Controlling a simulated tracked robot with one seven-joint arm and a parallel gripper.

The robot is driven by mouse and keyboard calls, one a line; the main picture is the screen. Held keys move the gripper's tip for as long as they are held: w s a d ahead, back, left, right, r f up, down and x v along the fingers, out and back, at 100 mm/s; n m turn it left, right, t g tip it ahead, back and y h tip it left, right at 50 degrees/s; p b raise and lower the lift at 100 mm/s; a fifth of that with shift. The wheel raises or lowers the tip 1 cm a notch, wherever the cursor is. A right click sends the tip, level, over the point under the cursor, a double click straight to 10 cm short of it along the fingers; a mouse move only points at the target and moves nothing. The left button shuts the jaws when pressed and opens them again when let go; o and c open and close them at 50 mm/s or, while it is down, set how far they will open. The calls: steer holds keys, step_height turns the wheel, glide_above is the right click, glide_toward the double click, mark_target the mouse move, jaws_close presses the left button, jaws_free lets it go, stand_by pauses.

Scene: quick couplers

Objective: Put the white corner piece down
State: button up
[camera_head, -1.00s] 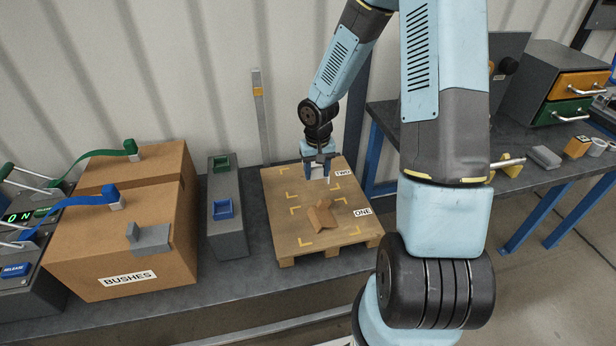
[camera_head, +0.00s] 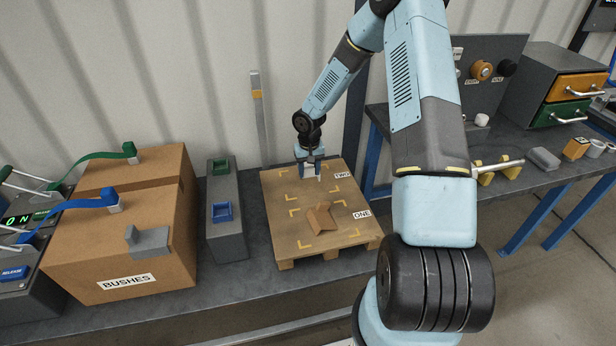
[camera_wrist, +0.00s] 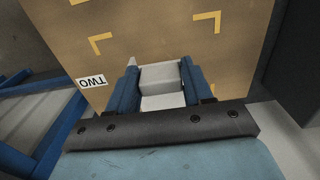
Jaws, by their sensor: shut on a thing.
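The white corner piece (camera_wrist: 160,78) is between the two blue fingers of my gripper (camera_wrist: 159,82) in the wrist view, with pale faces showing. In the head view my gripper (camera_head: 311,172) points down at the back of the wooden pallet (camera_head: 280,240), near the yellow marks by the TWO label (camera_head: 343,175). Only a small pale bit of the piece shows there, so I cannot tell whether it touches the pallet. A brown corner piece (camera_head: 320,217) sits on the pallet in front, by the ONE label (camera_head: 362,214).
A grey block with green and blue sockets (camera_head: 226,225) stands left of the pallet. Farther left is the strapped BUSHES carton (camera_head: 90,250) with a grey corner piece (camera_head: 150,240) on it. A second bench (camera_head: 540,165) with a drawer unit (camera_head: 550,85) is at right.

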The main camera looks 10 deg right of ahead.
mark_target(309, 175)
steer(key=shift+w+f, duration=0.2)
steer(key=shift+f, duration=1.5)
steer(key=o, duration=1.2)
steer(key=shift+c, duration=0.2)
